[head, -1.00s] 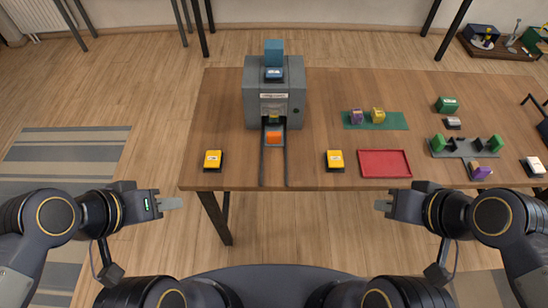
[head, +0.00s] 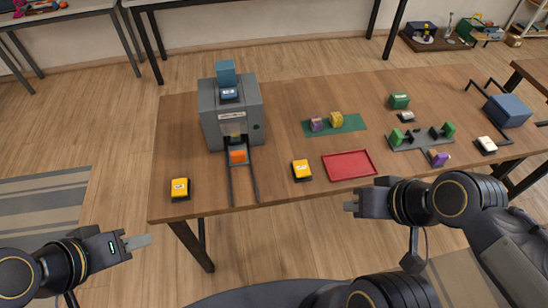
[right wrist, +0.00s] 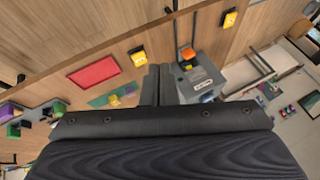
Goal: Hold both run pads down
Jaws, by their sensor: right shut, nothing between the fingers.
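Two yellow run pads on dark bases lie near the table's front edge: the left pad (head: 180,188) and the right pad (head: 301,170), on either side of the machine's rails. They also show in the right wrist view, the right pad (right wrist: 138,56) nearer and the left pad (right wrist: 228,19) beyond. My left gripper (head: 137,242) is in front of the table, below and left of the left pad, touching nothing; its finger gap cannot be made out. My right gripper (head: 350,207) is shut and empty, off the front edge, right of and below the right pad.
A grey machine (head: 213,128) with a blue top stands behind the pads, an orange block (head: 238,156) at its rails. A red tray (head: 349,165) lies right of the right pad. A green mat (head: 352,122) with two small blocks is behind. Table beside the left pad is clear.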

